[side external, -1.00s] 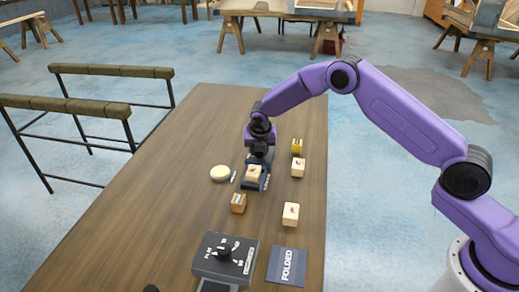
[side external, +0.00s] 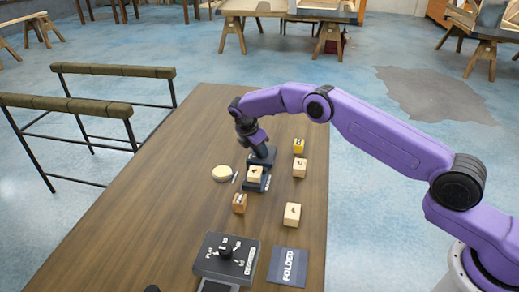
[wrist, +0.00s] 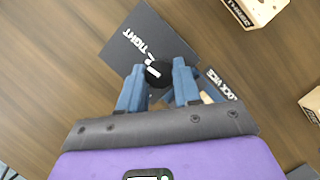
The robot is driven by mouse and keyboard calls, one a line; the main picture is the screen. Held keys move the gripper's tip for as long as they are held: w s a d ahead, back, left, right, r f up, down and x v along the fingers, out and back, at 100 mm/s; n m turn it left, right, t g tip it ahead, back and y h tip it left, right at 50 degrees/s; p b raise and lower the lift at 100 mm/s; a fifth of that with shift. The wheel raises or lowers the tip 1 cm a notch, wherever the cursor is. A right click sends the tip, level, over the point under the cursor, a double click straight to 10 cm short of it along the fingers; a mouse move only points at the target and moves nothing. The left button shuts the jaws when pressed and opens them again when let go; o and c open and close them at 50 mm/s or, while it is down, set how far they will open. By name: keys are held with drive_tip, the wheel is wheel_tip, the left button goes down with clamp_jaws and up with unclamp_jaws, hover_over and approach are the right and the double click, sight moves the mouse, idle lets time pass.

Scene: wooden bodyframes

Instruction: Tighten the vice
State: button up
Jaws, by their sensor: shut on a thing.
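The vice (side external: 257,186) is a small dark blue-grey device near the middle of the table, with a pale wooden block (side external: 254,174) in it. In the wrist view its dark plate (wrist: 165,28) reads "TIGHT", and a second label (wrist: 224,86) reads "LOCK VICE". A round black knob (wrist: 158,74) with a white mark stands on the plate. My gripper (wrist: 159,70) has its blue fingers on either side of the knob, shut on it. In the side view my gripper (side external: 258,145) is tilted over the rear of the vice; its fingertips are hard to make out there.
Several lettered wooden blocks stand around the vice, including one at right (side external: 299,167) and one in front (side external: 292,214). A round cream disc (side external: 222,173) lies at left. A dark dial box (side external: 226,258) and a "FOLDED" plate (side external: 288,266) sit at the front. The table's left side is clear.

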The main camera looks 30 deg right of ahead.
drive_tip(key=shift+m+g, duration=0.4)
drive_tip(key=shift+m, duration=0.7)
drive_tip(key=o, duration=1.1)
drive_tip(key=shift+c, duration=0.2)
drive_tip(key=v, duration=0.4)
drive_tip(key=shift+w+a+r, duration=0.1)
drive_tip(key=shift+a+r, duration=0.1)
drive_tip(key=shift+r, duration=0.15)
wheel_tip(320, 180, up, 7)
